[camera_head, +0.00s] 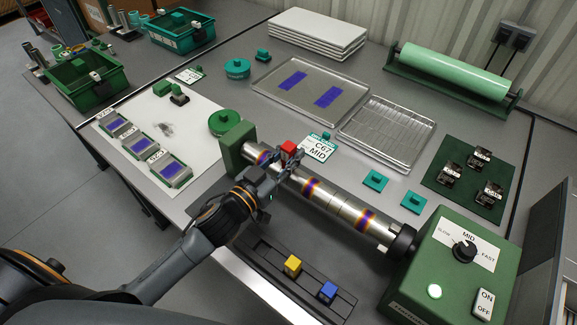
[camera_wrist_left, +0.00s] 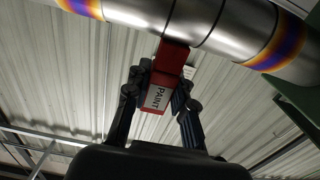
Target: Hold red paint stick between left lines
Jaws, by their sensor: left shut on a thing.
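The red paint stick (camera_head: 289,147) is held in my left gripper (camera_head: 284,162) at the steel cylinder (camera_head: 325,198). In the left wrist view the stick (camera_wrist_left: 157,96), marked PAINT, sits between the fingers of the gripper (camera_wrist_left: 160,92). Its top end meets or nearly meets the underside of the cylinder (camera_wrist_left: 150,14), close to a thin dark line. Exact contact is hard to tell. Purple and orange bands and thin lines ring the cylinder. My right gripper is not in view.
A green control box (camera_head: 455,270) with a knob at MID stands at the cylinder's right end. Yellow (camera_head: 292,266) and blue (camera_head: 328,292) blocks sit in a dark rack (camera_head: 270,262) in front. A C67 MID card (camera_head: 320,148) lies behind the cylinder. Trays (camera_head: 388,135) lie farther back.

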